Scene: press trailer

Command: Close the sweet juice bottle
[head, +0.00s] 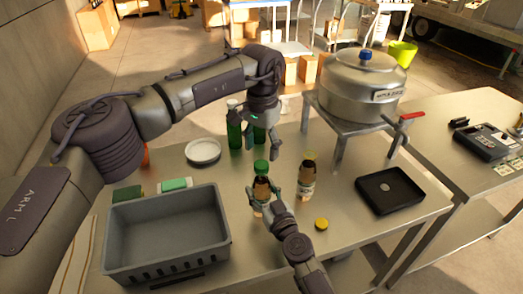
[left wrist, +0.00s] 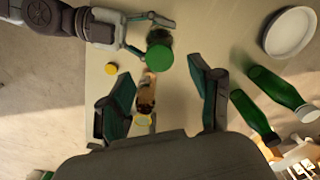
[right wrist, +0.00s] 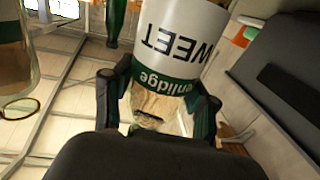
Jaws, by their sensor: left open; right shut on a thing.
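The sweet juice bottle (head: 261,208) stands upright on the table, with a green cap (head: 261,166) at its top. I cannot tell whether the cap is fully seated. In the right wrist view the bottle's label (right wrist: 178,35) reads "WEET", upside down. My right gripper (head: 264,190) is shut around the bottle's body. My left gripper (head: 264,137) is open and empty above and behind the cap. In the left wrist view the round green cap (left wrist: 160,59) shows beyond the open fingers, clear of both.
A second juice bottle (head: 307,178) with a yellowish top stands to the right. A loose yellow cap (head: 321,224) lies in front of it. Green bottles (head: 234,133) and a white plate (head: 203,152) are behind. A grey crate (head: 165,195), black tray (head: 390,205) and steel pot (head: 360,100) stand around.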

